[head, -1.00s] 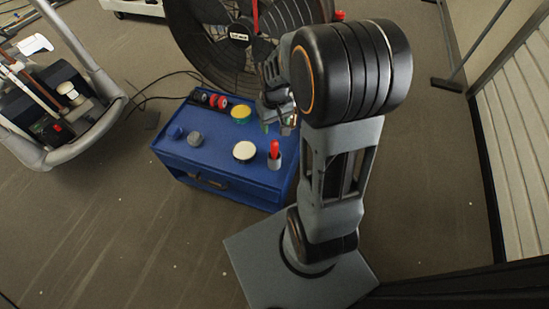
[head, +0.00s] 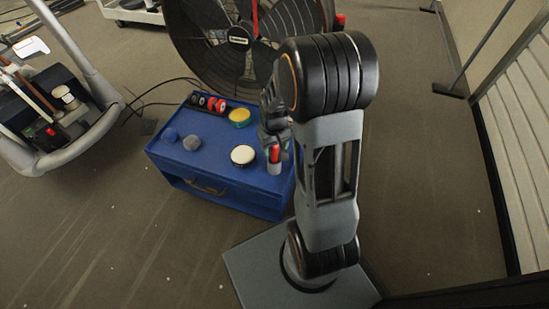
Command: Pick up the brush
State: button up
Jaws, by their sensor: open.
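A small upright item with a red top and a pale grey lower part (head: 274,159) stands near the right edge of the blue cabinet top (head: 215,165). It may be the brush, but it is too small to be sure. My gripper (head: 274,138) is open, pointing down just above or behind the red top. I cannot tell whether they touch. The arm hides part of the cabinet's right side, and the fingertips are hard to make out.
On the cabinet are a white-topped round tin (head: 243,155), a yellow-topped tin (head: 239,117), a grey lump (head: 192,143), a blue piece (head: 170,134) and red-and-black rolls (head: 208,102). A large fan (head: 215,45) stands behind. A wheeled cart (head: 50,125) is at left.

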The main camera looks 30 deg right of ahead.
notch_tip(320, 180, down, 2)
jog(key=shift+f+b, duration=0.2)
jog(key=shift+b, duration=0.1)
jog(key=shift+c, duration=0.2)
jog(key=c, duration=1)
jog(key=shift+o, duration=0.2)
jog(key=shift+r, duration=0.1)
